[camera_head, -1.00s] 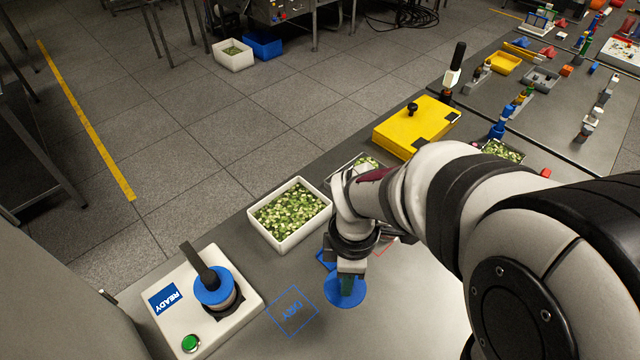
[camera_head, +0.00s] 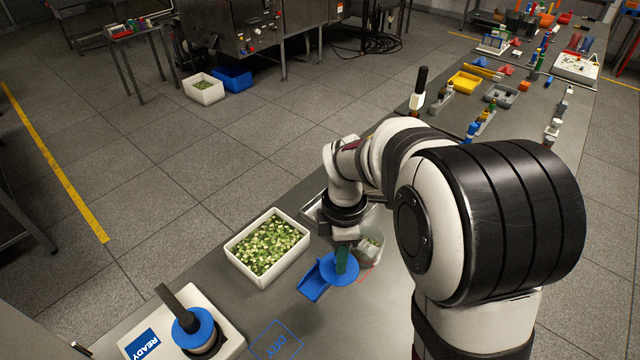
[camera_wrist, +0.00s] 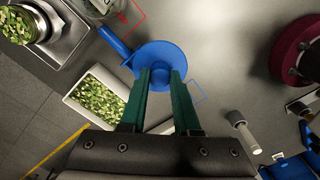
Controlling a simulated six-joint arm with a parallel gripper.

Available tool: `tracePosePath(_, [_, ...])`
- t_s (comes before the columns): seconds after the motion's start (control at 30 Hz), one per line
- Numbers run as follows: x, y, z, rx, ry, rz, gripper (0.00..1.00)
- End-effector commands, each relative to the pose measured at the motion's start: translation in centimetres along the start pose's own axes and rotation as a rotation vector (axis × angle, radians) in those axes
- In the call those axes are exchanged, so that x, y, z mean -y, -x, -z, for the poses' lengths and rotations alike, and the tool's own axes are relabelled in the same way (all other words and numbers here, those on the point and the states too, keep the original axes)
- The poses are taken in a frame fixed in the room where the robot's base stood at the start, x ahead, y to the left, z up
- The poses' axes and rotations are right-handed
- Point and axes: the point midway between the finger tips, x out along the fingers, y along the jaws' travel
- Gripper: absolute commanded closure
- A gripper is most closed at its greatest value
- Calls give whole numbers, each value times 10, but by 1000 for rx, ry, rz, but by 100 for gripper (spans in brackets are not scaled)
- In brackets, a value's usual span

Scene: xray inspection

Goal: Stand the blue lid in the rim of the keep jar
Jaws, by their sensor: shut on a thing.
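The blue lid (camera_head: 341,269) is a round disc with a small knob (camera_wrist: 160,73), held above the table. My gripper (camera_head: 343,258) has its green fingers shut on the lid's knob; the fingers also show in the wrist view (camera_wrist: 161,78). A clear jar (camera_head: 372,243) with some pale green bits stands just behind and right of the lid, beside a red outline. Its edge shows at the top of the wrist view (camera_wrist: 101,6). I take it for the keep jar, but no label is readable. The lid is apart from this jar.
A blue scoop-like piece (camera_head: 314,281) lies left of the lid. A white bin of green pieces (camera_head: 232,252) stands further left. The READY station (camera_head: 222,336) is at front left, near a blue outline (camera_head: 277,341). A metal tray (camera_wrist: 72,38) holds another jar of green pieces (camera_wrist: 22,24).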

Motion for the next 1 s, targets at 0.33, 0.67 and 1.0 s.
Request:
tracePosePath(0.33, [-104, 8, -82, -3, 37, 1, 100])
tracePosePath(0.67, [-109, 9, -88, -3, 43, -2, 100])
tracePosePath(1.0, [-109, -26, -87, -4, 43, 0, 100])
